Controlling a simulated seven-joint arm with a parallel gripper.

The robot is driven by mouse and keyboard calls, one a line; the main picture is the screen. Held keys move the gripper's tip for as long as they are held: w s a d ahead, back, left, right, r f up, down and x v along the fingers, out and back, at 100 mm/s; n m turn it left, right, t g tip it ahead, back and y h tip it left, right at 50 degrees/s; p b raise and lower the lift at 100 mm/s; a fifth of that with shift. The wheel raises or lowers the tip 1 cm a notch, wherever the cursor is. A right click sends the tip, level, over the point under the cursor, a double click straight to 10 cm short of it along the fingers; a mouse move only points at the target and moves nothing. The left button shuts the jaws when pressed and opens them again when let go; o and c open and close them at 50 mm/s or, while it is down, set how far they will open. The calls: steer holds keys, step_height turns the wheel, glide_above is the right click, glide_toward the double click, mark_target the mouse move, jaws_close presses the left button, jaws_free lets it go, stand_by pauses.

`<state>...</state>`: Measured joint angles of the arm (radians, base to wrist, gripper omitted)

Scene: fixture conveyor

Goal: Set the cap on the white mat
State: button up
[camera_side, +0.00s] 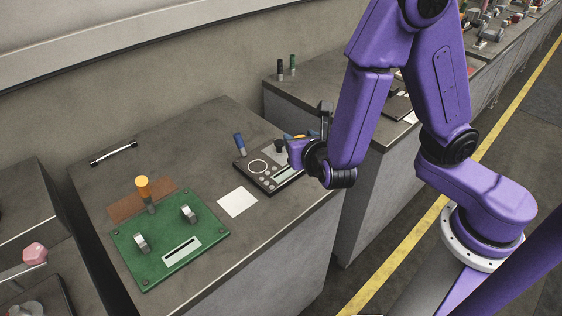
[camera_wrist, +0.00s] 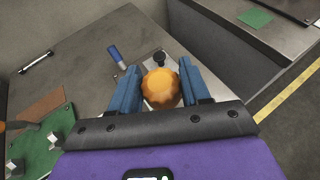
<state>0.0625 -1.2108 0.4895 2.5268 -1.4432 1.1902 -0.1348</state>
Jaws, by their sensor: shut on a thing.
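The orange faceted cap (camera_wrist: 161,88) sits between the two blue fingers of my gripper (camera_wrist: 160,70), which is shut on it. In the side view, my gripper (camera_side: 289,138) is over the far right part of the bench, above the dark panel device, and the cap is mostly hidden there. The white mat (camera_side: 237,202) lies flat and bare on the bench, between the green board and the dark device, to the left of and nearer than my gripper.
The green board (camera_side: 170,240) carries metal clips and an orange-topped post (camera_side: 143,188) by a brown patch (camera_side: 125,205). A metal bar handle (camera_side: 113,152) lies at the back left.

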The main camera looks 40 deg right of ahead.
glide_above(237, 201)
step_height(237, 201, down, 7)
steer(key=shift+s, duration=0.1)
steer(key=shift+f, duration=3.35)
steer(key=shift+f, duration=0.6)
steer(key=o, duration=1.2)
